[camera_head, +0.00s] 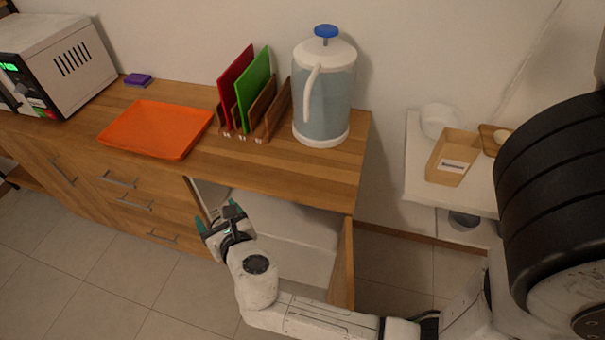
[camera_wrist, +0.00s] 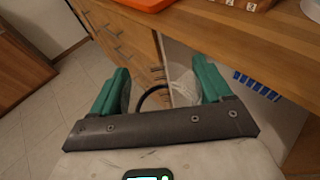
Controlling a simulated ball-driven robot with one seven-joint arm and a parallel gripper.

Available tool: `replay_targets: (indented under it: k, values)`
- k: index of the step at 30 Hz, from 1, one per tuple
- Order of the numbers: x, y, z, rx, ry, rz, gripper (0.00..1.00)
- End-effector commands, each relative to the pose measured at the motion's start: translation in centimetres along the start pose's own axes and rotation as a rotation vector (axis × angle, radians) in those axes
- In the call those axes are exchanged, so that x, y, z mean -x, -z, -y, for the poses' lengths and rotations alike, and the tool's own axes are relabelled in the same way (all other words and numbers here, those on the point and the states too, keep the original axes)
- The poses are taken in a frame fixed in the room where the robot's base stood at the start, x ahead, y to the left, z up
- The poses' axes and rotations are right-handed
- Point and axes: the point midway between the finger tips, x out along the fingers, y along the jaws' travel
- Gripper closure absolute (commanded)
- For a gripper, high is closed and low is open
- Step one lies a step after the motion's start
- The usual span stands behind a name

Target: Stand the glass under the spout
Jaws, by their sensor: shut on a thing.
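My gripper (camera_head: 222,222) is in front of the open cupboard, below the counter's front edge. In the wrist view its two green fingers (camera_wrist: 160,88) are apart, with a clear, see-through thing (camera_wrist: 182,84), apparently the glass, between them. Its outline is faint and its tilt cannot be told. In the head view the glass cannot be made out. A large pale blue dispenser (camera_head: 338,100) with a white lid and blue knob stands at the counter's right end. A curved white part (camera_head: 310,95) runs down its front left; whether it is the spout is unclear.
The counter (camera_head: 225,165) holds an orange tray (camera_head: 140,134), a rack with red and green boards (camera_head: 254,85), and a microwave (camera_head: 60,65). The open cupboard door (camera_head: 346,265) juts out below. A white side table (camera_head: 415,165) holds a box (camera_head: 452,157). Bare counter lies before the dispenser.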

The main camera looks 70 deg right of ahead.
Motion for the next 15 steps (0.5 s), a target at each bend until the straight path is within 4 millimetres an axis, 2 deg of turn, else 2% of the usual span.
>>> replay_targets:
  k: [1,6,10,15]
  values:
    - [-0.3,-0.3,2.2,-0.036,0.101,0.005,0.65]
    - [1.2,-2.0,9.3,-0.144,0.445,0.005,0.65]
    - [3.1,-2.8,13.1,-0.206,0.649,0.004,0.65]
    - [4.9,-3.2,15.6,-0.250,0.801,0.002,0.65]
